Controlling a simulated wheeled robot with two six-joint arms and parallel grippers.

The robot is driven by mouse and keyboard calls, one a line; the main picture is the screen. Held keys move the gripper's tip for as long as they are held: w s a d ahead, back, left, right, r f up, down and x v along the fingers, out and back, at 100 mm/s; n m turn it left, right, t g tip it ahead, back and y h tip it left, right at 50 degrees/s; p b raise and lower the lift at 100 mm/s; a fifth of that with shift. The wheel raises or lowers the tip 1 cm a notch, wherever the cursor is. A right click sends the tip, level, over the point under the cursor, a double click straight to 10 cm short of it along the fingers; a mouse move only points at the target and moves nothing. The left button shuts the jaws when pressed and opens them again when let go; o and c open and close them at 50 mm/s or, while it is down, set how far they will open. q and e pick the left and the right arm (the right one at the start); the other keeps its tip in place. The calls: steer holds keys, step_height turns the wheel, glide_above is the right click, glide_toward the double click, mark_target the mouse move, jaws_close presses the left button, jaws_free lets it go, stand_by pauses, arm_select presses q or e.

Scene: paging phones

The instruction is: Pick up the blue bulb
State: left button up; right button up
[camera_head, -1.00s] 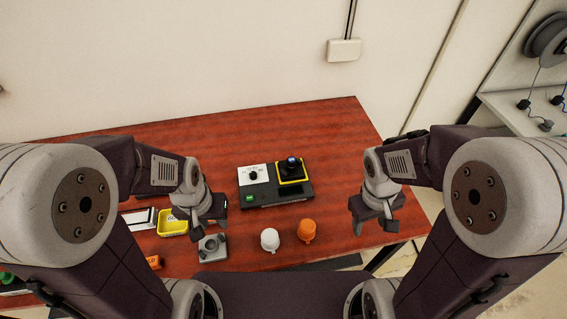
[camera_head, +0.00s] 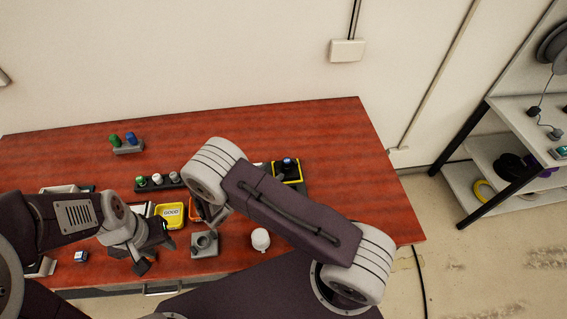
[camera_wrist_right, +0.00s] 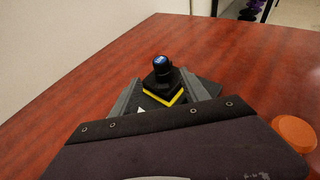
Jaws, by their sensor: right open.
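A dark bulb with a blue top (camera_head: 289,162) stands upright in the black socket with the yellow border on the tester (camera_head: 292,186). In the right wrist view the blue-topped bulb (camera_wrist_right: 161,66) is ahead, above the yellow-edged socket. Another blue bulb (camera_head: 130,138) stands beside a green one in a grey holder (camera_head: 128,149) at the back left. My right gripper (camera_wrist_right: 162,95) is open; its fingers show to either side of the socket in the wrist view, apart from the bulb. My right arm hides it in the head view. My left gripper (camera_head: 156,256) is open and empty at the front left.
A rack (camera_head: 157,183) with green and white bulbs, a yellow GOOD tray (camera_head: 170,215), a grey block with a hole (camera_head: 204,245) and a white cap (camera_head: 260,239) are on the table. An orange cap (camera_wrist_right: 295,132) is at the wrist view's right. The back middle is clear.

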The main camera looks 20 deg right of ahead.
mark_target(284, 164)
steer(key=p+x, duration=0.1)
steer(key=x, duration=0.2)
steer(key=shift+r, duration=0.1)
steer(key=shift+w+d, duration=0.15)
steer(key=shift+d, duration=0.05)
steer(key=p+x, duration=0.1)
steer(key=x, duration=0.1)
steer(key=shift+d+p, duration=0.4)
steer(key=shift+d, duration=0.05)
steer(key=shift+f+x, duration=0.2)
steer(key=shift+x, duration=1)
steer(key=shift+w+f, duration=0.1)
steer(key=shift+f, duration=0.05)
steer(key=shift+a, duration=0.1)
steer(key=c, duration=0.7)
jaws_close()
